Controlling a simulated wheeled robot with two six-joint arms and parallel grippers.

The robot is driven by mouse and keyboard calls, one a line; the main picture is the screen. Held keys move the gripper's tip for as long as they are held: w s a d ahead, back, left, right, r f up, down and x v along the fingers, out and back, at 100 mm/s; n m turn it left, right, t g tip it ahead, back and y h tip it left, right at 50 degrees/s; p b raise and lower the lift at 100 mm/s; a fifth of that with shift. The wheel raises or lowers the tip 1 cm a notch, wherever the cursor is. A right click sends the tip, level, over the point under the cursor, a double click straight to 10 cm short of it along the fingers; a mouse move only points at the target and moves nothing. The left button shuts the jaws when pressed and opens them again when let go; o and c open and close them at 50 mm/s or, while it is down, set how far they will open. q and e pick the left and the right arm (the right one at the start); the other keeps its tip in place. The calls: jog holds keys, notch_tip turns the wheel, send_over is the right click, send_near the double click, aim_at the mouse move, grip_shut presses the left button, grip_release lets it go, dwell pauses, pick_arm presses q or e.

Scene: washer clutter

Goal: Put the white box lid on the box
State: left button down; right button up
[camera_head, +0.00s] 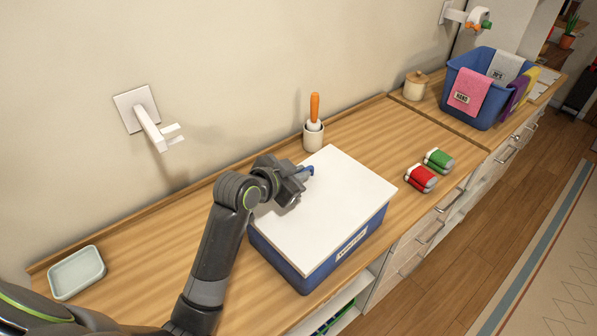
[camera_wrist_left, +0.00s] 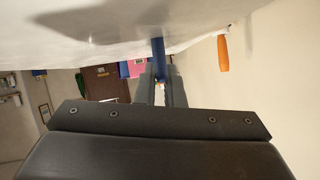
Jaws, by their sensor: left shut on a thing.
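The white lid (camera_head: 335,200) lies flat over the top of the blue box (camera_head: 320,275), which stands on the wooden counter and has a pale label on its front. The lid lines up closely with the box; I cannot tell whether it is fully seated. My left gripper (camera_head: 303,175) is at the lid's back left part, shut on its blue handle (camera_head: 309,169). In the left wrist view the handle (camera_wrist_left: 158,58) shows between the fingers (camera_wrist_left: 160,88), with the lid's white surface (camera_wrist_left: 90,30) beside it. My right gripper is not in view.
A holder with an orange-handled brush (camera_head: 314,125) stands behind the box. A blue basin (camera_head: 475,90) with towels and a lidded jar (camera_head: 415,86) are farther right. A soap dish (camera_head: 77,272) is at left; a hook (camera_head: 150,122) is on the wall.

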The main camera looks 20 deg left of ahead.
pick_arm(q)
jog(key=c, duration=1.5)
grip_release()
jog(key=shift+o, duration=0.2)
jog(key=shift+s, duration=0.1)
jog(key=b+v, duration=0.1)
jog(key=v, duration=0.9)
jog(key=shift+s+a+r, duration=0.15)
jog(key=shift+s+a, duration=0.05)
jog(key=shift+s, duration=0.1)
jog(key=p+v, duration=0.5)
jog(key=v, duration=0.1)
jog(key=shift+s+r, duration=0.15)
jog(key=shift+s, duration=0.1)
